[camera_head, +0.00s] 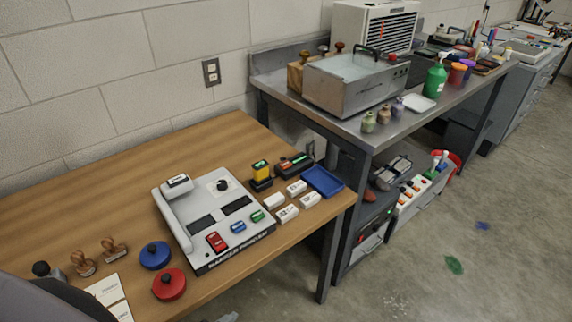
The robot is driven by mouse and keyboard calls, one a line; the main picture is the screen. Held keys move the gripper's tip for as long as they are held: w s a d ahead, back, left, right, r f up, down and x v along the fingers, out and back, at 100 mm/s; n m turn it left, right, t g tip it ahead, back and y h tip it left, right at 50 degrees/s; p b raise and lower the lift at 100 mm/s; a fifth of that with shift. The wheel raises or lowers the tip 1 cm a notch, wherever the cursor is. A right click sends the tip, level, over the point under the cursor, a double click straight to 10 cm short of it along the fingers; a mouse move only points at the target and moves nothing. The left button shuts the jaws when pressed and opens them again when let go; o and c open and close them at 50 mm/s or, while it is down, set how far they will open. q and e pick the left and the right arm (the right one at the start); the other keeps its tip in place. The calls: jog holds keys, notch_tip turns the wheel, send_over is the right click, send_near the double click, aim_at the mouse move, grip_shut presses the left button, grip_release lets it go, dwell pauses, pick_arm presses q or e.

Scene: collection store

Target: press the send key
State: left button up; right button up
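A pale grey desk console (205,215) sits on the wooden table. It has a long bar down its left side, a black knob (223,185) and two dark panels. Along its front edge are a red key (216,241), a blue key (238,227) and a green key (257,216). The key labels are too small to read, so I cannot tell which one is the send key. Nothing covers the keys.
Blue (155,255) and red (170,284) round lidded tins and wooden-handled stamps (114,248) stand left of the console. White blocks (287,214), a yellow-black stamp (261,175) and a blue tray (323,181) lie to its right. A metal workbench (375,139) adjoins the table.

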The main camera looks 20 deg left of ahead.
pick_arm(q)
grip_shut()
dwell(1.8)
